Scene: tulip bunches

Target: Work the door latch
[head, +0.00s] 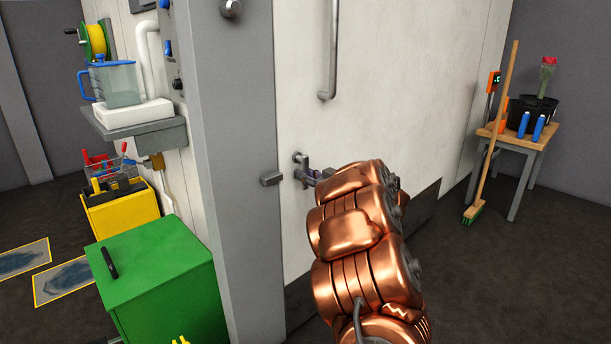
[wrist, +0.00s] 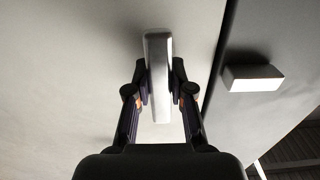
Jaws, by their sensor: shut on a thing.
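The white door (head: 405,85) stands against the grey frame post, with a metal latch (head: 299,160) low near its edge. A small metal block (head: 271,179) sits on the post just left of the latch. It also shows in the wrist view (wrist: 252,78), right of the door's edge gap. In the wrist view my gripper (wrist: 159,84) has a finger on each side of the latch's pale bar (wrist: 158,50) and is shut on it. In the head view my copper arm hides most of my gripper (head: 312,178) and part of the latch.
A long pull handle (head: 333,45) stands out above the latch. A green cabinet (head: 165,262) stands left of the post. A broom (head: 495,130) leans by a small wooden table (head: 535,138) on the right. Dark floor lies open at the lower right.

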